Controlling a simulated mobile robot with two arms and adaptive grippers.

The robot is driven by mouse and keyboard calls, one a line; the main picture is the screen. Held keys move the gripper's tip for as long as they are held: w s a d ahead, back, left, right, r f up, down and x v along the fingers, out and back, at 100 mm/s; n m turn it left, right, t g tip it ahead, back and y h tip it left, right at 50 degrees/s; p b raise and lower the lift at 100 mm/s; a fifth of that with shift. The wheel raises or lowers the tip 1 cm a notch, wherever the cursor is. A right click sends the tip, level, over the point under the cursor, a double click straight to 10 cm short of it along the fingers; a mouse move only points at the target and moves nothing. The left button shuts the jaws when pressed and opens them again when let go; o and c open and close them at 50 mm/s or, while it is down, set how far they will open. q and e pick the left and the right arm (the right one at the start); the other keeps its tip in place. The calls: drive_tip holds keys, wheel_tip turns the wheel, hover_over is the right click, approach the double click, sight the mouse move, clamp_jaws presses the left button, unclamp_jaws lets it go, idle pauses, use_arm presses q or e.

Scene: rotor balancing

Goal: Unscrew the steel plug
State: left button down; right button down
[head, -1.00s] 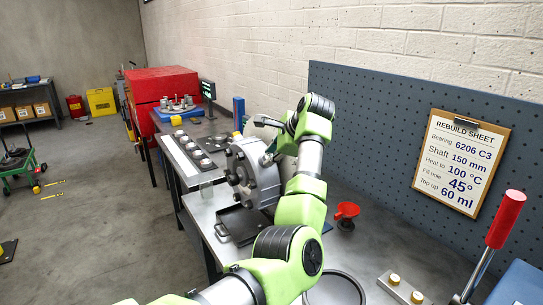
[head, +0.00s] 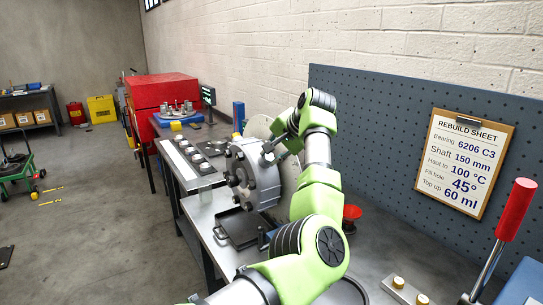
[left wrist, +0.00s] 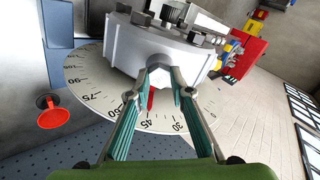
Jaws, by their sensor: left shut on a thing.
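The grey round housing (head: 262,180) stands upright on the bench in front of a large dial disc marked in degrees (left wrist: 88,75). My left gripper (head: 268,158) reaches it from the upper right, at the housing's rim. In the left wrist view my left gripper (left wrist: 160,88) has its fingertips closed around the steel plug (left wrist: 159,63) at the housing's edge. The fingers hide much of the plug, and I cannot tell how far it is threaded in. My right gripper is not in view.
A black tray (head: 238,243) lies below the housing. A rebuild sheet (head: 463,160) hangs on the pegboard. A red-handled lever (head: 511,215) stands at the right.

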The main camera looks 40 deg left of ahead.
use_arm(q)
drive_tip(key=shift+n, duration=1.1)
drive_tip(key=n, duration=0.3)
drive_tip(key=c, duration=1.7)
unclamp_jaws()
drive_tip(key=shift+c, duration=0.4)
